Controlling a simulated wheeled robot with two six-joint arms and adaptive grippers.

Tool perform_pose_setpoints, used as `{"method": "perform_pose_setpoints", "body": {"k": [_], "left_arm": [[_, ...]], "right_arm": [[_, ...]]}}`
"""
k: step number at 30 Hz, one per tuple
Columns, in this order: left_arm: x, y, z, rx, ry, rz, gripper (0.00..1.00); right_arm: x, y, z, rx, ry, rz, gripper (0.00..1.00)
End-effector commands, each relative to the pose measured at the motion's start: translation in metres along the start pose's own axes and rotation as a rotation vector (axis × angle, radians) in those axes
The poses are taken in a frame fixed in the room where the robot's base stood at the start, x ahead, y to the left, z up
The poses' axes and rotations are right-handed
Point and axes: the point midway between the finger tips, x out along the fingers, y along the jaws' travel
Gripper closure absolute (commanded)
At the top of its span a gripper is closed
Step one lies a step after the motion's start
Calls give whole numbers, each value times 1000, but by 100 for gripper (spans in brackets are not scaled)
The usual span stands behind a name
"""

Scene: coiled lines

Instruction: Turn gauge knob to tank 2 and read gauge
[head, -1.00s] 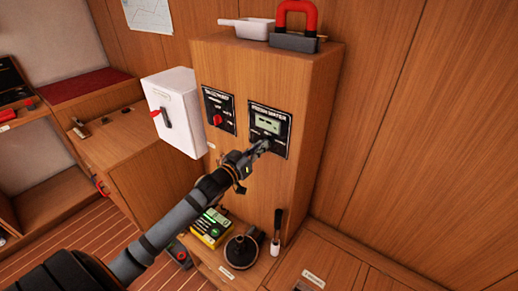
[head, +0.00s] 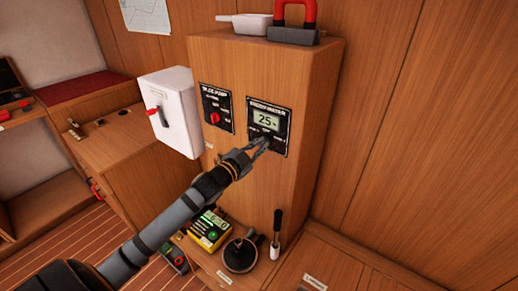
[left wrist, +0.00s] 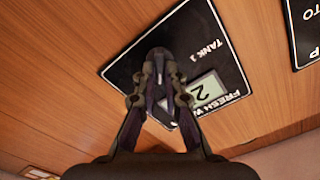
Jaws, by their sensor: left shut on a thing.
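The black fresh water gauge panel (head: 283,116) is on the front of the wooden cabinet. Its lit display (head: 265,120) reads 25, with a small mark after it. My left gripper (head: 263,142) is at the lower part of this panel, shut on the gauge knob, which its fingers mostly hide. In the left wrist view the panel (left wrist: 205,50) appears upside down, with the label TANK 1 and part of the display (left wrist: 204,92) showing. The left fingers (left wrist: 158,58) close together there over the knob. I cannot tell which way the knob points. My right gripper is not in view.
Left of the gauge is a bilge pump panel (head: 216,100) with a red knob, then a white switch box (head: 171,105). A yellow-black box (head: 209,230) and a black plunger-like thing (head: 240,255) stand below.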

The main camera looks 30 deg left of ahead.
Motion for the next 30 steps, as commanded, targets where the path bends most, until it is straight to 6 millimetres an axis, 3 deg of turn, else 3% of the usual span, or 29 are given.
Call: {"method": "perform_pose_setpoints", "body": {"k": [12, 26, 27, 30], "left_arm": [[0, 2, 2, 141, -4, 1, 100], [0, 2, 2, 154, -4, 2, 100], [0, 2, 2, 154, -4, 1, 89], [0, 2, 2, 154, -4, 1, 76]], "right_arm": [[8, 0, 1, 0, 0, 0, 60], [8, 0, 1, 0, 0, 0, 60], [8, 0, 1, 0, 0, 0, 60], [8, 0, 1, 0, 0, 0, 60]]}}
